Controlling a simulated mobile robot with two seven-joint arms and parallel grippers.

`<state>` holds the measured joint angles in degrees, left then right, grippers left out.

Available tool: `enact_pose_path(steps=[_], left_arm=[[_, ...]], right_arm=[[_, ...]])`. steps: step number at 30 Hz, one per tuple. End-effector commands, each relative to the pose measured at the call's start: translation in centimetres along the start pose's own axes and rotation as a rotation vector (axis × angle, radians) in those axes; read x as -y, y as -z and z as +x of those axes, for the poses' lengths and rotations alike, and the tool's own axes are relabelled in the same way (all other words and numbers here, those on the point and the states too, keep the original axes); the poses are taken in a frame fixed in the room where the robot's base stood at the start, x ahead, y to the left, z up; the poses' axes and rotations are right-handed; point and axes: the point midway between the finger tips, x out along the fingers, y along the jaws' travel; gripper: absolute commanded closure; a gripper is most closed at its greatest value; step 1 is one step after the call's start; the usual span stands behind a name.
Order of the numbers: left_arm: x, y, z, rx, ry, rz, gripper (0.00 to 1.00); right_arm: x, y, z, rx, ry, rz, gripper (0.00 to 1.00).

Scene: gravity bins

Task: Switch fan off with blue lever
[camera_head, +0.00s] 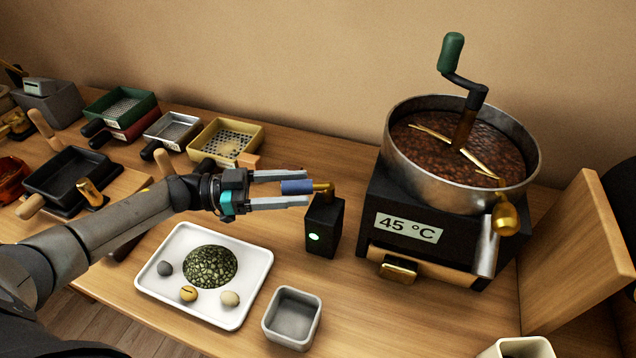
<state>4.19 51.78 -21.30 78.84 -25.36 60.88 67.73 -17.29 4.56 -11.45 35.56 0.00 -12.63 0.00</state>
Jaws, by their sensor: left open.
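The blue lever (297,187) sticks out to the left from a brass elbow on top of a small black switch box (324,226). A green light (314,237) glows on the front of the box. My left gripper (307,188) is open, with one finger behind the lever and one in front of it. The lever lies between the fingers; I cannot tell whether either finger touches it. A roaster or cooler (410,222) with a round metal pan of brown beans (459,149) stands to the right and reads 45 °C. My right gripper is not in view.
A white tray (204,309) with green beans and several stones lies in front of my left arm, beside a grey square cup (292,318). Sieve trays (226,141) stand at the back left. A wooden board (573,262) stands at the right.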

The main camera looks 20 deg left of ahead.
Motion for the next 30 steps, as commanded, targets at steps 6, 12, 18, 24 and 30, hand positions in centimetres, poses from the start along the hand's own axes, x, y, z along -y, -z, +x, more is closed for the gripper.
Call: enact_pose_path(steps=[6,12,18,24,30], left_arm=[[0.0,0.1,3.5,-0.002,0.000,0.001,0.36],[0.0,0.0,4.7,0.000,0.001,-0.001,0.36],[0.0,0.0,4.8,0.000,0.001,-0.001,0.36],[0.0,0.0,4.7,0.000,0.001,0.000,0.51],[0.0,0.0,4.7,0.000,0.001,0.000,0.74]], right_arm=[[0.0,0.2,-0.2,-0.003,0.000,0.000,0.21],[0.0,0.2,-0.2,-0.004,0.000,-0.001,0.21],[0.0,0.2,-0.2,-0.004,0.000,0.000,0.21],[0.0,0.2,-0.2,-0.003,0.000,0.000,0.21],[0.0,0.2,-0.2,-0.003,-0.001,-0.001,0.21]])
